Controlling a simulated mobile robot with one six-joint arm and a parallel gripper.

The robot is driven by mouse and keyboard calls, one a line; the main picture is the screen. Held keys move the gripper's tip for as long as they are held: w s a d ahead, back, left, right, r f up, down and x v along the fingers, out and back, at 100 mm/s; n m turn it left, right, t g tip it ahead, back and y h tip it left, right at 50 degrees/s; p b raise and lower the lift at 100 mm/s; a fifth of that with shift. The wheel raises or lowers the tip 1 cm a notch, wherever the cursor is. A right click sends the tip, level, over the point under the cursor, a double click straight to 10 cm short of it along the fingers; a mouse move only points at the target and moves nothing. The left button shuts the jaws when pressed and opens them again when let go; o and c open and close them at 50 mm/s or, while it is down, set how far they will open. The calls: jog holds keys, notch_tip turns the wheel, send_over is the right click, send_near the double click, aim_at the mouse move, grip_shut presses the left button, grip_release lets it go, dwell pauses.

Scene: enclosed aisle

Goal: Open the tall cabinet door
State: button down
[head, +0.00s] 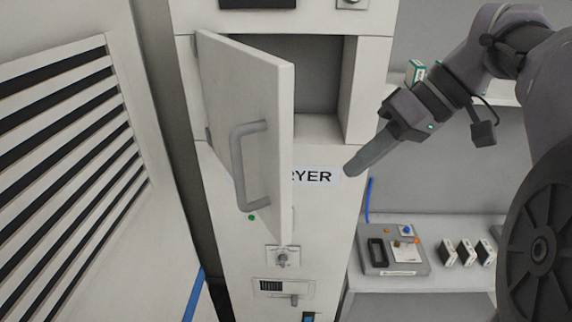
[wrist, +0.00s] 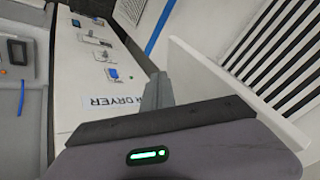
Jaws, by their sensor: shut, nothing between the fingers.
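The tall cabinet (head: 325,225) stands in the middle of the head view. Its door (head: 265,110) is hinged on the left and stands ajar, swung out toward me, with an open compartment (head: 310,70) showing behind it. A grey bar handle (head: 240,165) is on the door's outer face. My gripper (head: 352,170) is shut and empty, to the right of the door and in front of the cabinet, apart from the handle. In the wrist view its fingers (wrist: 158,88) point toward the cabinet front, with the door panel (wrist: 200,75) just to their right.
Below the door are a knob (head: 283,257) and a latch panel (head: 284,289). A shelf (head: 440,282) on the right holds a grey device (head: 393,250) and several small boxes. A louvred white panel (head: 70,130) stands close on the left. A blue strip (head: 193,295) lies low beside the cabinet.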

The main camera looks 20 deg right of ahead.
jog(key=w+a+f, duration=0.1)
jog(key=a+f, duration=0.6)
jog(key=a, duration=0.2)
jog(key=shift+w+a+f, duration=0.15)
jog(key=shift+w+f, duration=0.15)
jog(key=shift+f, duration=0.05)
jog(key=shift+f+b, duration=0.1)
jog(key=shift+b, duration=0.3)
